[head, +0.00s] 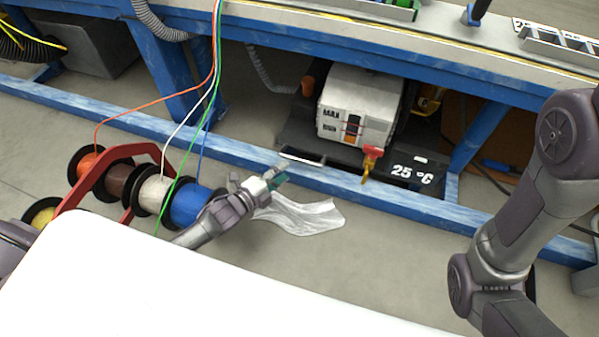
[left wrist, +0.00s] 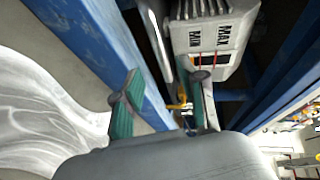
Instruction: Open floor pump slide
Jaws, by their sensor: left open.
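The floor pump (head: 355,105) is a pale box with MAX and MIN marks, under the blue bench. It stands on a black slide tray (head: 295,135) just behind the blue floor beam. A light metal bar (head: 301,158) shows at the tray's front left. My left gripper (head: 281,172) is open and empty, in front of the beam near this bar. In the left wrist view, its two green-padded fingers (left wrist: 167,103) are spread, with the pump (left wrist: 213,45) beyond them and a metal bar (left wrist: 156,42) ahead of the gap. My right gripper is out of view.
A red-handled yellow valve (head: 371,163) hangs at the pump's front, beside a black panel marked 25 °C (head: 412,172). The blue beam (head: 240,155) crosses low in front. Crumpled clear sheeting (head: 305,217) lies below my left gripper. Wire spools (head: 152,194) stand left.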

